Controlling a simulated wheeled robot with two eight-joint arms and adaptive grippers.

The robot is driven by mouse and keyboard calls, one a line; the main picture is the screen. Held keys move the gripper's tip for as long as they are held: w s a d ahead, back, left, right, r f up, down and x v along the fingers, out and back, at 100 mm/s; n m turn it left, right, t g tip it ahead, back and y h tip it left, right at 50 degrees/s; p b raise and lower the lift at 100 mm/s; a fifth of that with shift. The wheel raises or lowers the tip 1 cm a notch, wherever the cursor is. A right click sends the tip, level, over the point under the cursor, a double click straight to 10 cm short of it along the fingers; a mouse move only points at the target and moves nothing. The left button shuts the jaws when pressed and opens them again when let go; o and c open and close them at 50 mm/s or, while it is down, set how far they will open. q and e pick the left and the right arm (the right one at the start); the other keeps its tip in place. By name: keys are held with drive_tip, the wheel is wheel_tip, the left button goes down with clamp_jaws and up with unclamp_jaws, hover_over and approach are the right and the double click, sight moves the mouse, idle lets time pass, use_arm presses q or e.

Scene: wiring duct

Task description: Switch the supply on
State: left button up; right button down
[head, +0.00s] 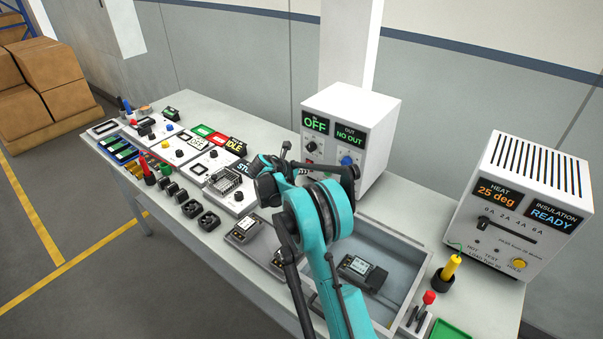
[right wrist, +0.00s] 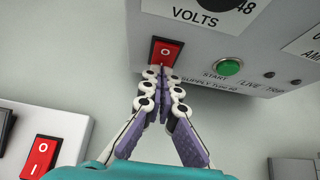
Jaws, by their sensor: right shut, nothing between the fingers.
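The supply is a white box; the right wrist view shows its lower front (right wrist: 205,50) up close, labelled SUPPLY. A red rocker switch (right wrist: 166,50) marked O is on it, left of a green START button (right wrist: 229,67). My right gripper (right wrist: 163,73) is shut and empty, with its fingertips at the lower edge of the red switch. I cannot tell whether they touch it. In the head view, my right gripper (head: 278,162) is by a white box (head: 365,115) reading OFF and NO OUT, which looks like the supply; my arm hides part of it. My left gripper is not in view.
Another white panel with a red O/I switch (right wrist: 40,157) is at the lower left of the wrist view. In the head view, small modules crowd the bench left of my arm. A grey tray (head: 405,240) and a tester (head: 525,195) reading 25 deg and READY stand right.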

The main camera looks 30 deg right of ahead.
drive_tip(key=shift+w+d+f, duration=0.1)
drive_tip(key=shift+d+f, duration=0.05)
drive_tip(key=shift+d, duration=0.05)
idle(0.3)
drive_tip(key=shift+d+r+p, duration=0.1)
drive_tip(key=shift+r+p, duration=0.35)
drive_tip(key=shift+r, duration=0.45)
